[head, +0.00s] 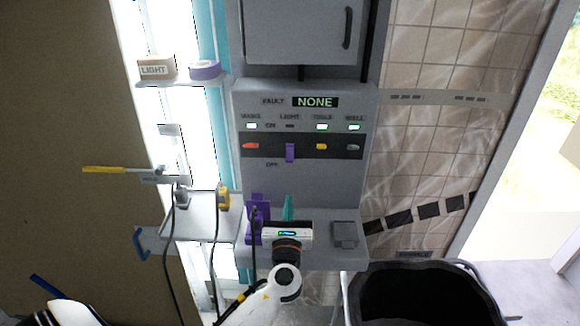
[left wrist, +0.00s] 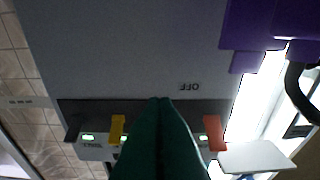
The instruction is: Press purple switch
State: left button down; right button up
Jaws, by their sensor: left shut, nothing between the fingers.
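The purple switch (head: 290,152) sits on the dark strip of the grey wall panel (head: 304,180), under the LIGHT label, with its lever hanging down towards OFF. The small lamp (head: 290,126) above it is dark. My left gripper (head: 288,207) is below the switch in the head view, with its teal fingers pointing up. In the left wrist view the shut dark-green fingers (left wrist: 161,105) stand between the yellow and orange switches and hide the purple one. I cannot tell their distance from the panel. My right gripper is not seen.
An orange switch (head: 250,146), yellow switch (head: 321,147) and grey switch (head: 353,147) share the strip; their lamps are lit green. A display (head: 315,102) reads NONE. Purple plugs (head: 257,208) stand left of the gripper. A black bin (head: 428,292) is at lower right.

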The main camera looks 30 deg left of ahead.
aim_at(290, 167)
pick_arm(q)
jog(key=p+x, duration=0.2)
jog(key=x, duration=0.8)
jog(key=shift+w+a, duration=0.1)
jog(key=shift+w, duration=0.1)
jog(key=s+r+p, duration=0.1)
jog(key=s+d+r+p, duration=0.1)
jog(key=r+p, duration=0.1)
jog(key=shift+d+r, duration=0.1)
jog(key=shift+d, duration=0.05)
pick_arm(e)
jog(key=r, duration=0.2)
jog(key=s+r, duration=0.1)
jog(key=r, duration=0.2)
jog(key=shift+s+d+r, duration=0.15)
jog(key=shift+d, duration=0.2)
pick_arm(q)
jog(key=shift+w, duration=0.1)
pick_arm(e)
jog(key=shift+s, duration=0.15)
